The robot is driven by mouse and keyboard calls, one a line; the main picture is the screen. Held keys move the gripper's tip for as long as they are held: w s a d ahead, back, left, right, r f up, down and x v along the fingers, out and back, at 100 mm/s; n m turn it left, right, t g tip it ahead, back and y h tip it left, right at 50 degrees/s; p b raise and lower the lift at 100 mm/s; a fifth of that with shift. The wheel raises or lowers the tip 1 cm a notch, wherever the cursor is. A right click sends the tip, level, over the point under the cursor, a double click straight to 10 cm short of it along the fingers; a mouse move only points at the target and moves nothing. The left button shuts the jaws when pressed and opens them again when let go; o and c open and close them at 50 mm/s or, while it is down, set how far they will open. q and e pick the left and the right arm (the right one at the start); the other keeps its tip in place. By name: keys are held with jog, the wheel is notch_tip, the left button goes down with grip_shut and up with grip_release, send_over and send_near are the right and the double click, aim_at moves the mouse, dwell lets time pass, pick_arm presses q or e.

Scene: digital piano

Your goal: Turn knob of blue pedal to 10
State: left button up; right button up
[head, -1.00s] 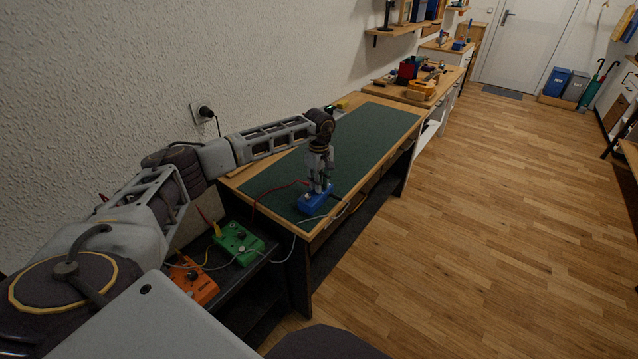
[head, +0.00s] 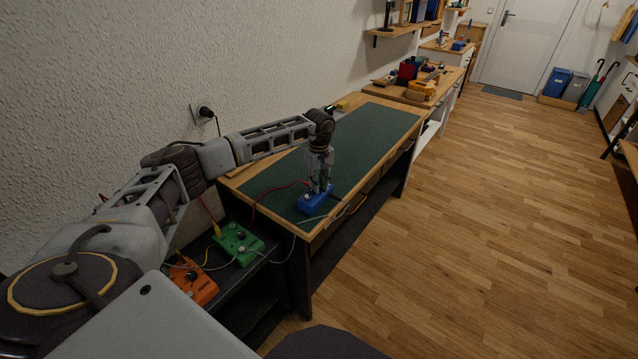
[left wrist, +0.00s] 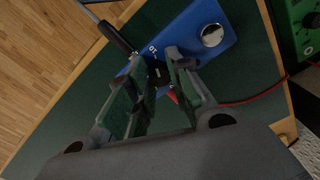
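The blue pedal (head: 312,205) sits on the green mat near the front edge of the desk. My left gripper (head: 318,188) points down over it. In the left wrist view the blue pedal (left wrist: 213,18) shows a round silver footswitch and a white "10" mark beside its dark knob (left wrist: 159,76). My right gripper is not in view.
A green pedal (head: 238,243) and an orange pedal (head: 192,283) sit on the dark lower shelf at left. Cables run to the pedals, with a red cable (left wrist: 252,98) beside the blue one. The green mat (head: 385,125) is clear further back.

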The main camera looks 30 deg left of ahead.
pick_arm(q)
jog(key=o, duration=0.5)
jog(key=shift+c, duration=0.2)
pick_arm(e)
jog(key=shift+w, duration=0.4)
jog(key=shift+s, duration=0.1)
pick_arm(q)
notch_tip(320, 180, up, 12)
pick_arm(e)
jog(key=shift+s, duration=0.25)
pick_arm(q)
jog(key=shift+d, duration=0.1)
